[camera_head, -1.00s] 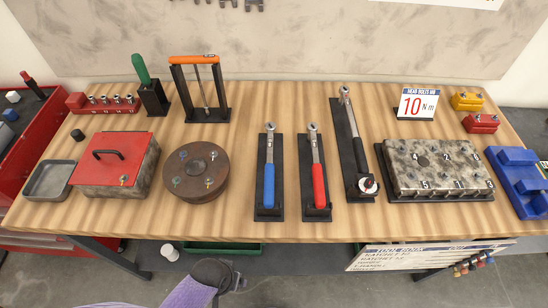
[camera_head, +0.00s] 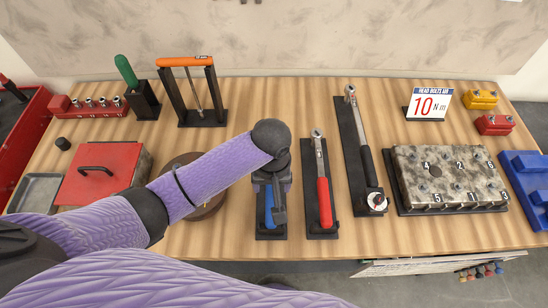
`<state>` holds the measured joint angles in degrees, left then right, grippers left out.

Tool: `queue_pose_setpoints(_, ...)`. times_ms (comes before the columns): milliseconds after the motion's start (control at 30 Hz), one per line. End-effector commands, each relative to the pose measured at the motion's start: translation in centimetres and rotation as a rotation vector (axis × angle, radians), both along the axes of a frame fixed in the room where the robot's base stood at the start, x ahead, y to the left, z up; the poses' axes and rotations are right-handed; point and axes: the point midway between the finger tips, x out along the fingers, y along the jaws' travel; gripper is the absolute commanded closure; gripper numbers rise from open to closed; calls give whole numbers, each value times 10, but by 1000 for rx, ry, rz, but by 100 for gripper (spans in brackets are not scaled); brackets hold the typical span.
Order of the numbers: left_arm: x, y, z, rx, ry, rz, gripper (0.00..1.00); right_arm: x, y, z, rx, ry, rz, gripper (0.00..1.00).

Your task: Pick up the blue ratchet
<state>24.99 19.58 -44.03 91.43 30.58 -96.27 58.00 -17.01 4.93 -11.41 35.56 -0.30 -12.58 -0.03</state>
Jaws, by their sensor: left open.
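The blue ratchet (camera_head: 269,207) lies in its black holder (camera_head: 271,235) near the table's front edge, left of the red ratchet. My left arm comes in from the left and its gripper (camera_head: 271,205) is over the blue ratchet's handle. The gripper is open, with its fingers at the handle; contact cannot be told. My wrist and gripper hide the ratchet's head and most of its handle. My right gripper is not in view.
A red ratchet (camera_head: 324,204) lies close on the right in its own holder. A torque wrench (camera_head: 361,145) and a metal engine block (camera_head: 452,178) are further right. My arm partly covers a brown disc (camera_head: 178,163) and stands near the red box (camera_head: 101,172).

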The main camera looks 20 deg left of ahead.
Motion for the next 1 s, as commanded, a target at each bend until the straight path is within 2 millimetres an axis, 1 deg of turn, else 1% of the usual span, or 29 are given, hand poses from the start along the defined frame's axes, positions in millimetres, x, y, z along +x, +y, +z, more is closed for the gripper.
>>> queue_pose_setpoints(33,0,0,-10,0,2,0,22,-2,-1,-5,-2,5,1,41)
queue_pose_setpoints(67,0,0,-14,0,1,-1,22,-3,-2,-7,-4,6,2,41)
queue_pose_setpoints(167,2,2,-34,1,1,-1,22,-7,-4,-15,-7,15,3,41)
queue_pose_setpoints(200,3,2,-43,0,0,-1,22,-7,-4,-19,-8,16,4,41)
queue_pose_setpoints(300,4,3,-60,-1,-1,-1,22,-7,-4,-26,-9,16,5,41)
queue_pose_setpoints(400,4,3,-67,-1,-2,-2,22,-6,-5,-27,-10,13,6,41)
queue_pose_setpoints(567,4,3,-66,-2,-4,-3,22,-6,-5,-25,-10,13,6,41)
queue_pose_setpoints(600,4,3,-66,-2,-4,-3,24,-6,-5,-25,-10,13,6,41)
queue_pose_setpoints(667,4,3,-66,-2,-4,-3,37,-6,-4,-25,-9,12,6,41)
queue_pose_setpoints(700,4,3,-66,-2,-3,-3,45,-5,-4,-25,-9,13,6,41)
queue_pose_setpoints(767,4,3,-66,-2,-3,-3,58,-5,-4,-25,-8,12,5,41)
queue_pose_setpoints(800,4,3,-66,-2,-3,-3,67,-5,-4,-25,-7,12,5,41)
queue_pose_setpoints(867,4,3,-66,-2,-3,-3,79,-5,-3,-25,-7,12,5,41)
queue_pose_setpoints(900,4,3,-66,-1,-2,-3,88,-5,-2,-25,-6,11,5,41)
queue_pose_setpoints(933,4,3,-66,-2,-3,-3,94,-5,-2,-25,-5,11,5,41)
queue_pose_setpoints(967,4,3,-66,-1,-2,-3,100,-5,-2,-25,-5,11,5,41)
queue_pose_setpoints(1000,4,3,-66,-1,-2,-3,100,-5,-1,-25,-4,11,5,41)
